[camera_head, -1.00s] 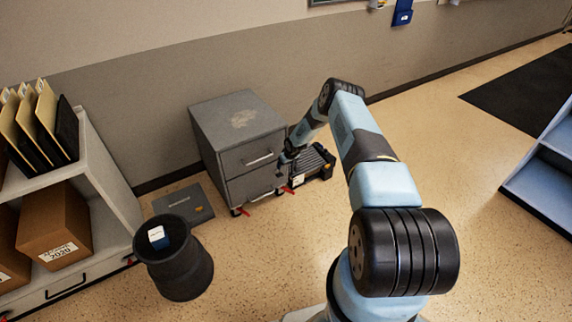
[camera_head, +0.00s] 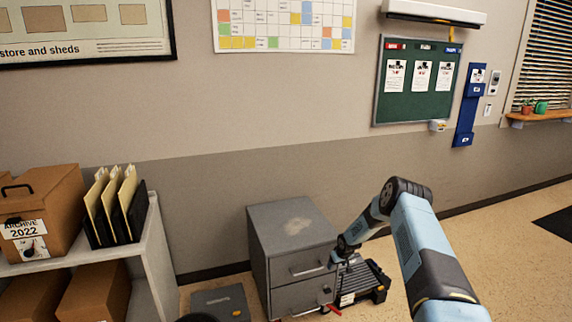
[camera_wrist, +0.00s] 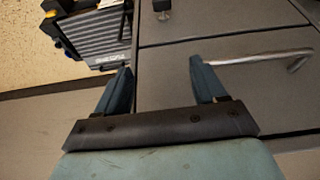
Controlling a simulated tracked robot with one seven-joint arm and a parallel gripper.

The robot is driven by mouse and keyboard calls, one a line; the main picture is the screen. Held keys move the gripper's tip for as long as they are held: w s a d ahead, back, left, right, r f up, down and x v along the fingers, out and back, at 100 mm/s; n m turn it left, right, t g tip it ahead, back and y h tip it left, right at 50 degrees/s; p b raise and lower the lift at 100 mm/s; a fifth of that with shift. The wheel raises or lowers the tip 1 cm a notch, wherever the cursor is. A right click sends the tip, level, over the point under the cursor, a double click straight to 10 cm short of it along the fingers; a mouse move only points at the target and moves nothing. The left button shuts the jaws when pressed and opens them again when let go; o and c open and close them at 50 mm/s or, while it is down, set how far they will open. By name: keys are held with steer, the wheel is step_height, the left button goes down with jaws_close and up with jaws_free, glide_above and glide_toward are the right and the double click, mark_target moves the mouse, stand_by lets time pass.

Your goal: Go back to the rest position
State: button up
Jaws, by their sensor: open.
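My gripper (camera_wrist: 160,85) is open in the wrist view, with its two dark fingers apart and nothing between them. It faces the front of a grey drawer cabinet (camera_wrist: 175,75), with a metal drawer handle (camera_wrist: 262,57) just beyond the right finger. In the head view my gripper (camera_head: 335,259) is small, at the right front side of the cabinet (camera_head: 290,230). My arm reaches in from the lower right. Whether the gripper touches the cabinet cannot be told.
A black ribbed crate-like unit (camera_head: 366,284) stands on the floor right of the cabinet. A shelf (camera_head: 150,262) with folders and boxes stands at left. A dark flat panel (camera_head: 219,303) lies left of the cabinet.

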steer(key=s+r+h, duration=0.1)
steer(key=s+r, duration=0.2)
steer(key=r, duration=1.8)
steer(key=s+r+h, duration=0.1)
steer(key=s+r, duration=0.2)
steer(key=r, duration=1.7)
steer(key=s+r+m, duration=0.1)
steer(key=s+r, duration=0.8)
steer(key=r, duration=0.4)
steer(key=s+a+r+m, duration=0.1)
steer(key=s+r, duration=0.3)
steer(key=s, duration=0.3)
steer(key=s+r+t, duration=0.1)
steer(key=s+r, duration=0.4)
steer(key=s, duration=0.3)
steer(key=s+a+r+m, duration=0.1)
steer(key=s+r, duration=0.3)
steer(key=s, duration=2.5)
steer(key=shift+s+a+m+y, duration=0.3)
steer(key=shift+s+m+y, duration=0.05)
steer(key=shift+m+y, duration=0.05)
